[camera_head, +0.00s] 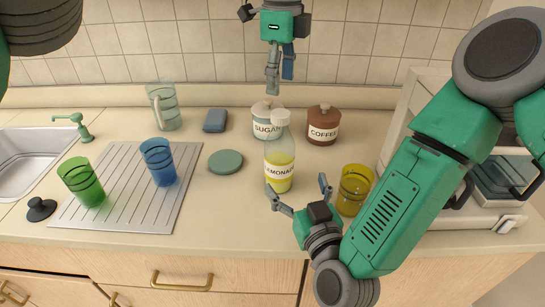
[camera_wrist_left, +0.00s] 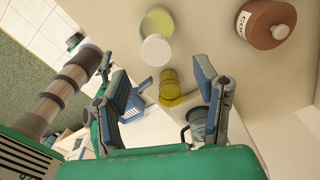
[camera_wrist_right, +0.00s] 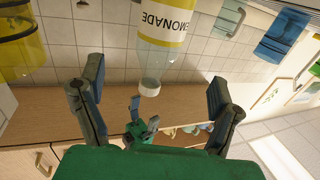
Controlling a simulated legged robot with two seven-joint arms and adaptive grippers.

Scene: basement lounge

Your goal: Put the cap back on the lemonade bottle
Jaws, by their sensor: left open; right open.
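The lemonade bottle (camera_head: 279,171) stands upright on the counter, with yellow drink and a "LEMONADE" label. Its white cap (camera_head: 281,117) is at the top of the neck; I cannot tell how firmly it sits. The cap also shows in the left wrist view (camera_wrist_left: 156,49) and, upside down, in the right wrist view (camera_wrist_right: 150,88). My left gripper (camera_head: 279,80) is open and empty, above the cap and pointing down. My right gripper (camera_head: 298,187) is open and empty, low at the front right of the bottle, its fingers apart from it.
A yellow glass (camera_head: 354,190) stands close right of my right gripper. Sugar (camera_head: 262,120) and coffee (camera_head: 322,126) jars stand behind the bottle. A green disc (camera_head: 225,162) lies left of it. Green (camera_head: 82,183) and blue (camera_head: 158,163) glasses stand on the drainboard (camera_head: 140,215).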

